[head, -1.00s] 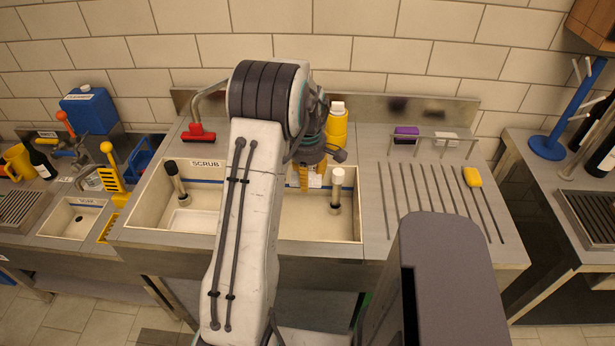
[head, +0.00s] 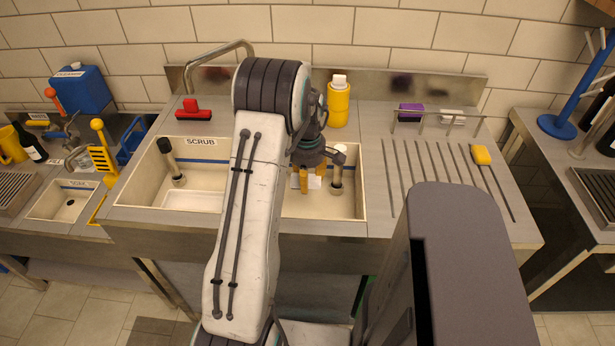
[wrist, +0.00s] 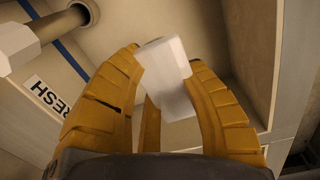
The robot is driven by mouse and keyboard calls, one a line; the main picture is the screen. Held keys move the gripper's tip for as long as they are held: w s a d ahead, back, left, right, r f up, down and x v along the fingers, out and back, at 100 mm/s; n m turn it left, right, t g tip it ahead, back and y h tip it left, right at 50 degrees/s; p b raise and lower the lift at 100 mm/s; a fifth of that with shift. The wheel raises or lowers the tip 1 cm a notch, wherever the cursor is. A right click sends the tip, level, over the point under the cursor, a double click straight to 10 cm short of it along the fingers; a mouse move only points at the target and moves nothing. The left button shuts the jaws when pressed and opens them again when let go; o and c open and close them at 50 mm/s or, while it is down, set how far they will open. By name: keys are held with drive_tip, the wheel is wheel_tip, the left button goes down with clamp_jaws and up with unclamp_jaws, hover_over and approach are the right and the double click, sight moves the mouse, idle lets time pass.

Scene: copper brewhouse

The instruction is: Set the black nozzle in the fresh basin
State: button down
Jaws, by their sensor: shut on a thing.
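My gripper (head: 304,183) is over the right-hand basin (head: 285,208), with yellow fingers pointing down. In the wrist view, my gripper (wrist: 160,80) is shut on a pale, blocky white thing (wrist: 166,72). I see no black on the held part; the rest is hidden between the fingers. A label (wrist: 47,97) ending in "RESH" marks this basin in the wrist view. A white-topped pipe (head: 337,172) stands upright in it, just right of my gripper. A black-topped pipe (head: 172,160) stands in the left basin, labelled SCRUB (head: 200,142).
A tap (head: 215,62) arches behind the basins, beside a red brush (head: 193,110). A yellow bottle (head: 338,108) stands behind my gripper. A grooved drainboard (head: 435,190) with a yellow sponge (head: 481,155) lies right. A low rail (head: 436,115) stands before a purple block (head: 410,110).

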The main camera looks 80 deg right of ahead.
sight(307, 212)
drive_tip(key=shift+f+b, duration=5.7)
drive_tip(key=shift+f, duration=1.35)
drive_tip(key=shift+f, duration=0.2)
drive_tip(key=c, duration=1.2)
unclamp_jaws()
drive_tip(key=o, duration=0.7)
drive_tip(key=shift+c, duration=0.2)
drive_tip(key=shift+r, duration=0.1)
drive_tip(key=shift+a+r+p, duration=0.1)
drive_tip(key=shift+r+p, duration=2.2)
drive_tip(key=shift+r, duration=1.1)
